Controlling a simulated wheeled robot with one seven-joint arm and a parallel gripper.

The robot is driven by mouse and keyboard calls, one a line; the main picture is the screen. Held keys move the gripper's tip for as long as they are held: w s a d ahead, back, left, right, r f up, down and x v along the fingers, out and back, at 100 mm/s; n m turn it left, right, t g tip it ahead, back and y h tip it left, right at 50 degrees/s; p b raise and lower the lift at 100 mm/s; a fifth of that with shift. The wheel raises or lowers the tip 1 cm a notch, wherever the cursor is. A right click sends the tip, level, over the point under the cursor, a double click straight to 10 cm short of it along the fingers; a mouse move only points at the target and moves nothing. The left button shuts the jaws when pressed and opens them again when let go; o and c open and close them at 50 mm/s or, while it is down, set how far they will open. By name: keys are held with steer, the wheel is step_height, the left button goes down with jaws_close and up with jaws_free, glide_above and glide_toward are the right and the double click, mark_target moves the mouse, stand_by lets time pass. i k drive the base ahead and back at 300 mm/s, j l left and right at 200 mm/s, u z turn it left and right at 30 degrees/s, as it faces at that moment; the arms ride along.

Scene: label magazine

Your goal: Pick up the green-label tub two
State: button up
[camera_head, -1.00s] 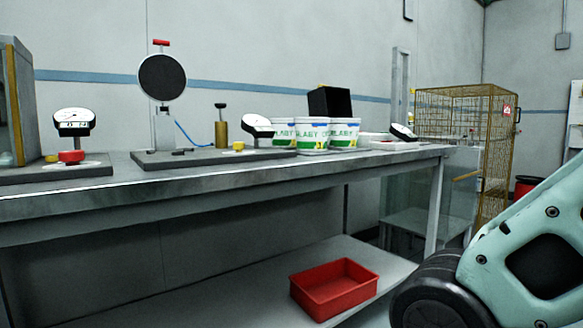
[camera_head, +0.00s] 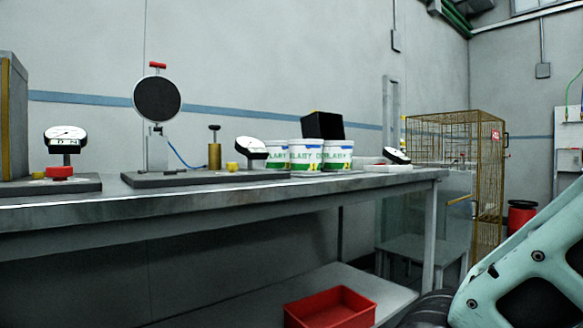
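Several white tubs with green labels stand close together on the metal bench at the right of centre. The front tub (camera_head: 306,156) partly hides the left tub (camera_head: 277,157), and the right tub (camera_head: 338,157) stands beside it. The label numbers are too small to tell for sure, so I cannot say which is two. My gripper is not in view. Only part of my own arm shows at the lower right, well apart from the tubs.
The bench (camera_head: 210,196) also holds gauges, a round black dial (camera_head: 157,99) on a stand and a black box (camera_head: 323,125) behind the tubs. A red bin (camera_head: 330,308) is on the lower shelf. A wire cage (camera_head: 455,170) stands beyond the bench's right end.

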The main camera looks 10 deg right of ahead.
mark_target(336, 154)
steer(key=i+l+z, duration=0.55)
steer(key=z, duration=0.25)
steer(key=i+l+z, duration=0.25)
steer(key=i+z, duration=0.75)
steer(key=i, duration=0.15)
steer(key=i+u, duration=0.35)
steer(key=i, duration=0.25)
steer(key=i+l+u, duration=0.35)
steer(key=i, duration=0.2)
steer(key=i+u, duration=0.2)
steer(key=u, duration=0.2)
steer(key=i+l+u, duration=0.15)
steer(key=u, duration=0.3)
steer(key=i+l+u, duration=0.15)
steer(key=u, duration=0.25)
steer(key=i+l+u, duration=0.15)
steer(key=u, duration=0.25)
steer(key=i+l+u, duration=0.1)
steer(key=l+u, duration=0.2)
steer(key=u, duration=0.15)
steer(key=i+l+u, duration=0.1)
steer(key=l+u, duration=1.4)
